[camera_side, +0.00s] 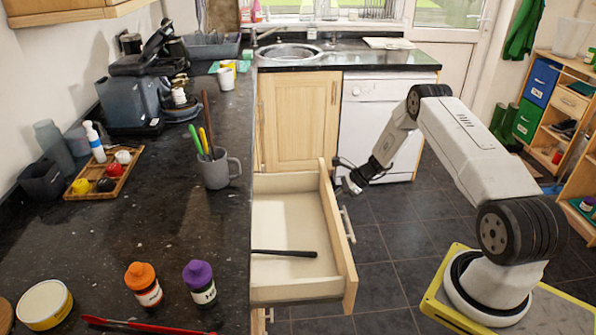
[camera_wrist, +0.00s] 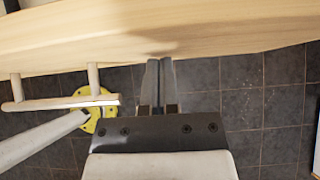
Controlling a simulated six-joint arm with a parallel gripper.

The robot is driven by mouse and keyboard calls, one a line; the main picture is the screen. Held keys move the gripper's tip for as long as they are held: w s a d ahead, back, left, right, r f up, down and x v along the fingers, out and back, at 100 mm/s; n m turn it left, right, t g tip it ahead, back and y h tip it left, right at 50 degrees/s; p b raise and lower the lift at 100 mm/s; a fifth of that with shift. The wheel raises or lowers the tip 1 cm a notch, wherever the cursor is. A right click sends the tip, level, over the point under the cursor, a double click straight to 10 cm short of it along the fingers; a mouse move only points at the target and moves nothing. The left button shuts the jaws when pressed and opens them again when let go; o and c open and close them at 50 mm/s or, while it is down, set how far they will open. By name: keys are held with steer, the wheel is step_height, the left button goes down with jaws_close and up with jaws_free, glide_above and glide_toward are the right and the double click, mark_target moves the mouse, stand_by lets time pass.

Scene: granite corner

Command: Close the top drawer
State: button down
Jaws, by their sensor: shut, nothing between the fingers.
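The top drawer (camera_side: 295,225) is pulled out from under the granite counter, and a dark long-handled utensil lies inside it. Its wooden front (camera_side: 341,245) faces right and carries a pale bar handle. My gripper (camera_side: 340,180) is at the outer face of the drawer front, near its far end. In the wrist view the shut, empty fingers (camera_wrist: 159,75) point at the wooden front (camera_wrist: 220,35), with their tips at or very near it; I cannot tell whether they touch. The bar handle (camera_wrist: 60,104) is to the left of the fingers there.
The granite counter (camera_side: 140,240) holds a grey mug with utensils (camera_side: 217,170), an orange-capped jar (camera_side: 143,284), a purple-capped jar (camera_side: 199,283) and a small tray (camera_side: 105,175). A white dishwasher (camera_side: 385,120) stands behind my gripper. Tiled floor (camera_side: 385,260) lies open right of the drawer.

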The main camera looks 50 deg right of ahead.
glide_above(271, 212)
steer(key=w+a, duration=0.2)
steer(key=shift+w+a, duration=0.55)
steer(key=shift+a, duration=0.05)
steer(key=shift+r, duration=0.1)
steer(key=shift+s+d, duration=0.35)
steer(key=shift+d, duration=0.05)
steer(key=s+d, duration=0.2)
steer(key=shift+s+d, duration=0.1)
steer(key=shift+d, duration=0.2)
steer(key=v, duration=1)
steer(key=shift+s, duration=0.15)
